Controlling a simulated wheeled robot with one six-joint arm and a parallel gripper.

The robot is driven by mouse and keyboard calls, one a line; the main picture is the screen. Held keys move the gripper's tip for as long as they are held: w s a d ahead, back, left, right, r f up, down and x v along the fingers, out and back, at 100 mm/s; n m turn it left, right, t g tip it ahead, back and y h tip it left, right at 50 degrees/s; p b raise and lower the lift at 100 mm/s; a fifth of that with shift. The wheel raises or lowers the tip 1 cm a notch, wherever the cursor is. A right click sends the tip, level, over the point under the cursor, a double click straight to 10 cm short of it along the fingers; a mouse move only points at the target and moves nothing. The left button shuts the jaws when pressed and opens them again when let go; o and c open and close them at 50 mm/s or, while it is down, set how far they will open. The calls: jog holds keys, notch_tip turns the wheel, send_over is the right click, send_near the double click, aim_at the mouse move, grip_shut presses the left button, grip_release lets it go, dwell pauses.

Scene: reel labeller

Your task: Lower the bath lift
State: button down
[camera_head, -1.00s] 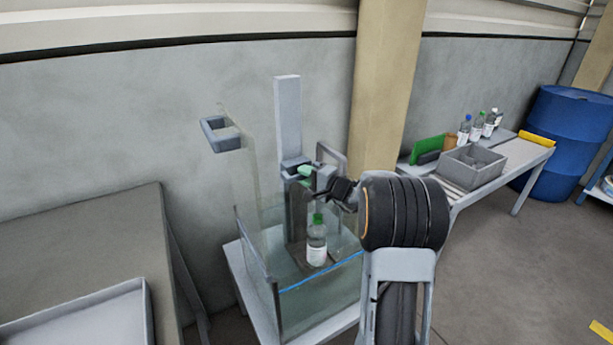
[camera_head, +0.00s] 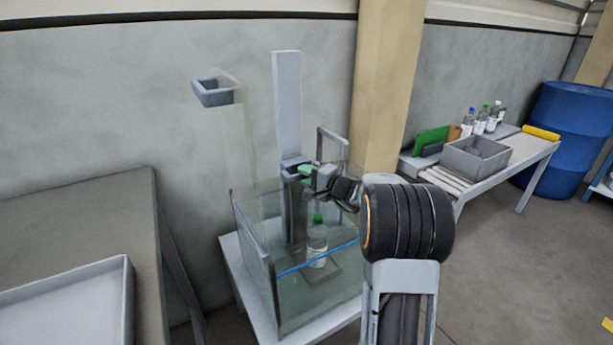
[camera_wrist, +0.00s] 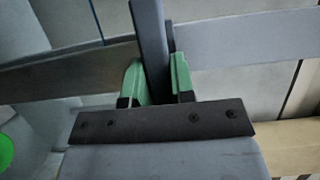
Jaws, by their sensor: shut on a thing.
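The bath lift has a tall grey column (camera_head: 287,105) standing at the glass tank (camera_head: 262,290). A platform (camera_head: 322,273) hangs low inside the tank. A clear bottle with a white label and green cap (camera_head: 317,240) stands upright on the platform, its lower part level with the blue line on the tank wall. My gripper (camera_head: 306,173), with green fingertips, is at the column just above the bottle. In the wrist view, my gripper (camera_wrist: 156,82) is shut on a dark upright bar, the lift's handle (camera_wrist: 149,35). My wrist partly hides the handle in the head view.
A bench on the right holds a grey bin (camera_head: 474,160), several bottles and a green block (camera_head: 431,140). A blue barrel (camera_head: 568,135) is behind. A table with a tray (camera_head: 70,305) is at left.

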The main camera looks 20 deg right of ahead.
jog(key=c, duration=1)
grip_release()
jog(key=shift+r, duration=0.1)
jog(key=shift+o, duration=0.2)
jog(key=shift+r, duration=0.15)
jog(key=shift+r, duration=0.35)
notch_tip(320, 180, up, 3)
jog(key=shift+s+f+p, duration=0.1)
jog(key=shift+p, duration=0.4)
jog(key=s+a+r+p, duration=0.1)
jog(key=s+a+r, duration=0.1)
jog(key=s+r, duration=0.7)
jog(key=s, duration=0.4)
jog(key=shift+s+a+p, duration=0.3)
jog(key=shift+s+p, duration=0.05)
jog(key=shift+p, duration=0.05)
